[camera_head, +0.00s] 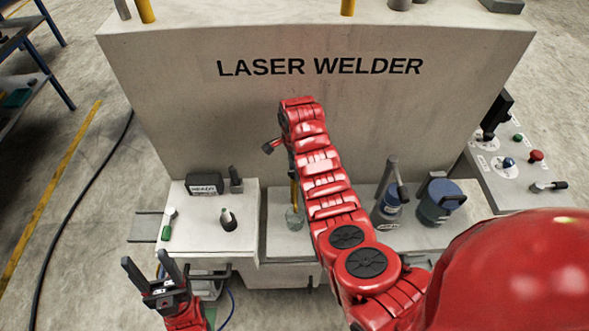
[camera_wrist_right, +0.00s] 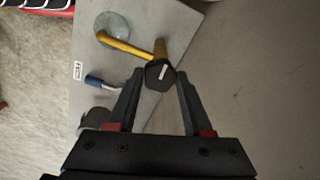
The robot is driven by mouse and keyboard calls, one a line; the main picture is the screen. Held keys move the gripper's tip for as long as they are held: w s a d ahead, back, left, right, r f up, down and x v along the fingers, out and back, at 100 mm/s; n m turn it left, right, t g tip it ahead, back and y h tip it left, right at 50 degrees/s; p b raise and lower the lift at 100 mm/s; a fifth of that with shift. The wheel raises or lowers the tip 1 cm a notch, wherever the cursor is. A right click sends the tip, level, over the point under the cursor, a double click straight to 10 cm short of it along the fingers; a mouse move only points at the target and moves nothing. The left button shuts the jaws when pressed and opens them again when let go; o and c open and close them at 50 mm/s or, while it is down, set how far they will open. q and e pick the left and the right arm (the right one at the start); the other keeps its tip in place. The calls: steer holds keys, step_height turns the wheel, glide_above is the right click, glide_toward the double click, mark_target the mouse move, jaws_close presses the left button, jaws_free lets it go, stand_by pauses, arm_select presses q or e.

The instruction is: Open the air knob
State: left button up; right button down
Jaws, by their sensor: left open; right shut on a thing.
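In the right wrist view a black knob with a white mark (camera_wrist_right: 158,75) sits at the end of a yellow pipe (camera_wrist_right: 125,44), which rises from a round pale base (camera_wrist_right: 112,27). I take this knob to be the air knob. My right gripper (camera_wrist_right: 165,77) is shut on the knob, with a fingertip on each side. In the head view the yellow pipe (camera_head: 294,190) shows beside my right arm, which hides the knob and most of that gripper. My left gripper (camera_head: 147,262) is open and empty, low at the left in front of the bench.
The grey machine panel marked LASER WELDER (camera_head: 320,67) stands behind. A black labelled box (camera_head: 204,184) and a dark knob (camera_head: 228,219) are on the left ledge. Blue canisters (camera_head: 440,202) stand right of my arm. A side panel (camera_head: 510,168) carries coloured buttons.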

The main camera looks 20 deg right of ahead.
steer(key=n+b, duration=0.3)
steer(key=b, duration=0.1)
steer(key=shift+f+n, duration=0.3)
steer(key=shift+n, duration=0.1)
steer(key=shift+n+b, duration=0.5)
steer(key=shift+r+n+b, duration=0.2)
steer(key=shift+n+b, duration=0.1)
steer(key=shift+n, duration=0.6)
steer(key=n, duration=0.3)
steer(key=shift+r+n, duration=0.1)
steer(key=shift+n, duration=0.3)
steer(key=n, duration=0.8)
steer(key=shift+n, duration=2.4)
